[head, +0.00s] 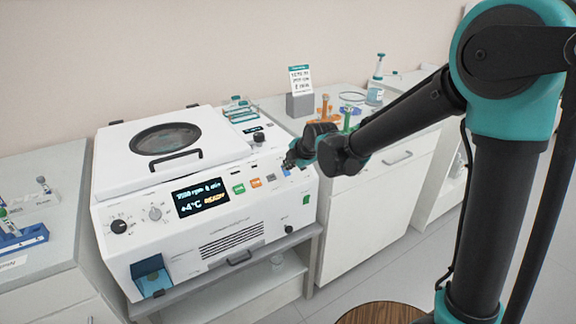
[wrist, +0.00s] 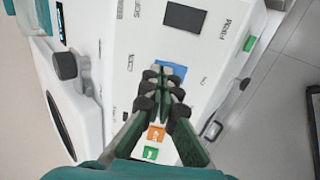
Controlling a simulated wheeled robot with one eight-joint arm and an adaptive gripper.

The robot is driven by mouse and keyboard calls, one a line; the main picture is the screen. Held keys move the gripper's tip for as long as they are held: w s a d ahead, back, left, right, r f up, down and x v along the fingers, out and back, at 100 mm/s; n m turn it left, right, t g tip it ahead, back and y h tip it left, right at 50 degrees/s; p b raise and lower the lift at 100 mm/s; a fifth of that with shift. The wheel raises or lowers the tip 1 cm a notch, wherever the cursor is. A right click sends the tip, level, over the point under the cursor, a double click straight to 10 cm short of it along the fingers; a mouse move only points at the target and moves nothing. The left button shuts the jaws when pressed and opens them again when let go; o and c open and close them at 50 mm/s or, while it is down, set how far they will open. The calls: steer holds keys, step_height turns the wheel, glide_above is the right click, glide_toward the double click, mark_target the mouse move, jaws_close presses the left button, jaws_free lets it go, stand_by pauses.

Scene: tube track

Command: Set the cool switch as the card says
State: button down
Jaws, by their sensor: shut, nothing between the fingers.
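A white centrifuge-like machine (head: 240,225) stands with its lid closed. Its dark display (head: 201,197) reads about "+4°C" and "READY". A blue control on its panel (wrist: 178,69) lies at my gripper's fingertips, which partly cover it; I cannot tell whether they touch it or what setting it has. Its label is not readable. My gripper (head: 291,160) is shut and empty over the panel's right part; it also shows in the wrist view (wrist: 165,84). The card (head: 300,78) stands in a grey holder behind, its print too small to read surely.
A green button (head: 239,189) and an orange button (head: 256,183) sit left of my gripper. A counter (head: 390,145) with orange and green tube stands is at the right. Open floor lies in front.

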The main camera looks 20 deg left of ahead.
stand_by(0.3)
steer(key=shift+w+a+f, duration=0.15)
steer(key=shift+w+a, duration=0.05)
steer(key=shift+s+d+f, duration=0.1)
steer(key=shift+s+d+f, duration=0.25)
steer(key=shift+s+d, duration=0.1)
steer(key=shift+d, duration=0.1)
stand_by(0.4)
